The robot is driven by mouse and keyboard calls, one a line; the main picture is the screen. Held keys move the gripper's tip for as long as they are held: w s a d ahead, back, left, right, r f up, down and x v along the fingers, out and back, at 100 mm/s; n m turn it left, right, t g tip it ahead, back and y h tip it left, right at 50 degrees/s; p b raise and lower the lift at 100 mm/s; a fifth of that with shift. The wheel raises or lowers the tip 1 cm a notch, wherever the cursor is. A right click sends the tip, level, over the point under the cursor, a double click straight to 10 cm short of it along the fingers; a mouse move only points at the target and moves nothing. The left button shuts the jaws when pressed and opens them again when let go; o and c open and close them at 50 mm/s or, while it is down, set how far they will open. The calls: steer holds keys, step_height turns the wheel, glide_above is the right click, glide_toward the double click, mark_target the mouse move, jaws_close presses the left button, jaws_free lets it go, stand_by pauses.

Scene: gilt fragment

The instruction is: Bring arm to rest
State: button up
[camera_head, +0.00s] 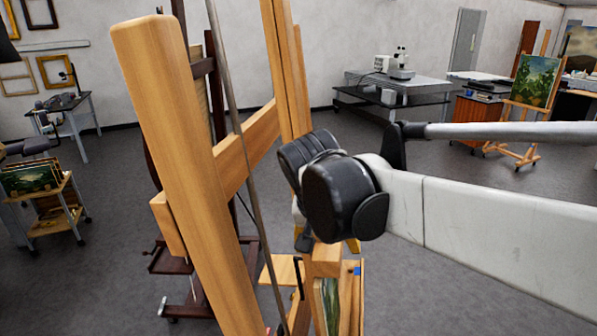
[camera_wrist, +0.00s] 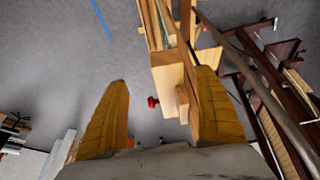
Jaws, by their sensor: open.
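My gripper (camera_wrist: 163,82) shows in the wrist view as two yellow-orange fingers, spread wide apart with nothing held between them. Beyond them are wooden easel parts (camera_wrist: 168,72) and a red knob (camera_wrist: 153,102). The right finger overlaps the wood in the picture; I cannot tell whether it touches. In the head view my white arm reaches in from the right to a black joint, which mostly hides the gripper. A bit of yellow finger (camera_head: 353,245) shows below that joint, close to the wooden easel (camera_head: 170,130).
The tall easel stands close on the left of my arm. A dark easel (camera_head: 185,285) is behind it. A cart with paintings (camera_head: 55,215) stands far left. A table with a microscope (camera_head: 400,80) is at the back.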

steer(key=s+d+f+t+b, duration=0.1)
steer(key=s+d+f+b, duration=0.2)
steer(key=s+f+b, duration=0.2)
steer(key=s+d+f+n+t+y+b, duration=0.1)
steer(key=s+d+f+b, duration=0.3)
steer(key=f+b, duration=0.3)
steer(key=s+d+f+n+t+y+b, duration=0.1)
steer(key=s+d+f+b, duration=0.3)
steer(key=f, duration=0.9)
steer(key=shift+s+d+f+b, duration=0.25)
steer(key=shift+s+f+b, duration=0.05)
steer(key=shift+s+b, duration=0.9)
